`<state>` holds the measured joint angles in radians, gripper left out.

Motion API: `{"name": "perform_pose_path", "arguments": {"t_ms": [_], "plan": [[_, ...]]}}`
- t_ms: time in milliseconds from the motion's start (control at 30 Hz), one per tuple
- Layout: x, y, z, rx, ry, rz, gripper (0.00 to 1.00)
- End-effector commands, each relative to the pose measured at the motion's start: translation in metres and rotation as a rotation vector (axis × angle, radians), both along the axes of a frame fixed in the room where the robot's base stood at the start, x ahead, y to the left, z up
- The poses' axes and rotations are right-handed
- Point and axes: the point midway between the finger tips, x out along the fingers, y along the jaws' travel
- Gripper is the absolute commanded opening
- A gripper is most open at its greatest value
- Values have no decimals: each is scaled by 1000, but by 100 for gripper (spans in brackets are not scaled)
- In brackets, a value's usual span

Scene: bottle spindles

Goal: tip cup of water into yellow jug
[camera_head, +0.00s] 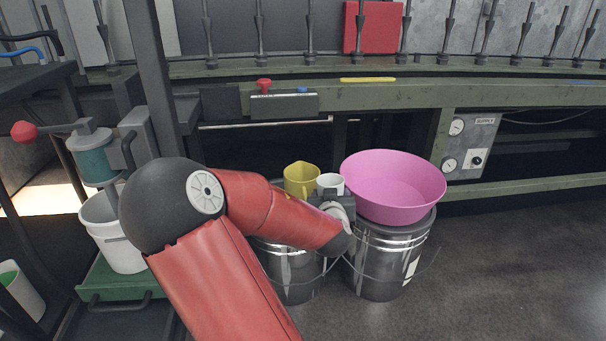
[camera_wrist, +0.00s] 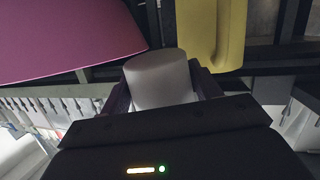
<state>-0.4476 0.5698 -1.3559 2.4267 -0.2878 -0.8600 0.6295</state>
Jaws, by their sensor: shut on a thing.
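The white cup (camera_head: 330,183) is held in my gripper (camera_head: 338,199), just right of the yellow jug (camera_head: 300,179) in the head view. In the wrist view the cup (camera_wrist: 159,80) sits between the two dark fingers of my gripper (camera_wrist: 160,92), which are shut on it. The cup looks roughly upright in the head view, and its contents cannot be seen. The jug stands on a metal bucket (camera_head: 291,275), with its lower part partly hidden by my arm. The jug also shows in the wrist view (camera_wrist: 212,35), beside the cup and apart from it.
A large pink bowl (camera_head: 394,187) rests on a second metal bucket (camera_head: 378,269), close on the right of the cup. A green bench rail (camera_head: 400,95) runs behind. A white bucket (camera_head: 115,240) stands at left. The floor at right is clear.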

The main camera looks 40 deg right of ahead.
Motion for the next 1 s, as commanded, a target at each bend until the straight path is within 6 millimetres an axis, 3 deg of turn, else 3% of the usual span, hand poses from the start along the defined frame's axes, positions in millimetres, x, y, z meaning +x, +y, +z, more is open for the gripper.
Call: {"name": "perform_pose_path", "arguments": {"t_ms": [433,800,1000], "plan": [[-2,0,-1,0,-9,-1,36],[-2,0,18,-4,-120,0,36],[-2,0,18,-5,-123,0,36]]}}
